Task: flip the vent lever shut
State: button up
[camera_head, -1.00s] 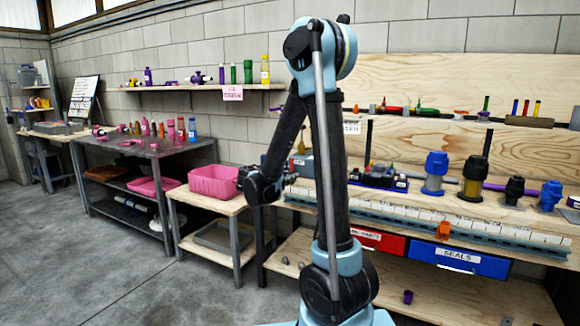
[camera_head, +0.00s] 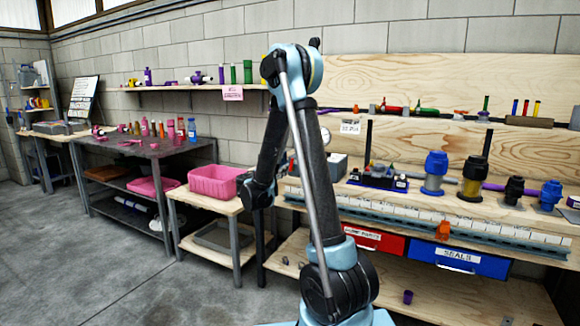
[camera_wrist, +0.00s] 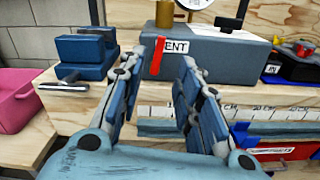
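The vent box (camera_wrist: 215,50) is a grey block with a white label reading "ENT", its first letter covered. A red lever (camera_wrist: 157,58) stands nearly upright, slightly tilted, across the label's left end in the wrist view. My gripper (camera_wrist: 172,52) is open and empty, its blue fingers spread on either side of the lever's line of sight. The lever appears beyond the fingertips; contact cannot be told. In the head view the grey box (camera_head: 337,165) is partly behind my arm, and my gripper is hidden there.
Blue-grey blocks with a metal handle (camera_wrist: 80,57) stand left of the vent box. A brass cylinder (camera_wrist: 165,14) and round gauge (camera_wrist: 193,4) are at the back. A dark tray with a red knob (camera_wrist: 301,52) is at right. A pink bin (camera_head: 214,181) sits left.

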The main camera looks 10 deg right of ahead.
jog(key=x, duration=1)
jog(key=shift+w+d, duration=0.15)
grip_shut()
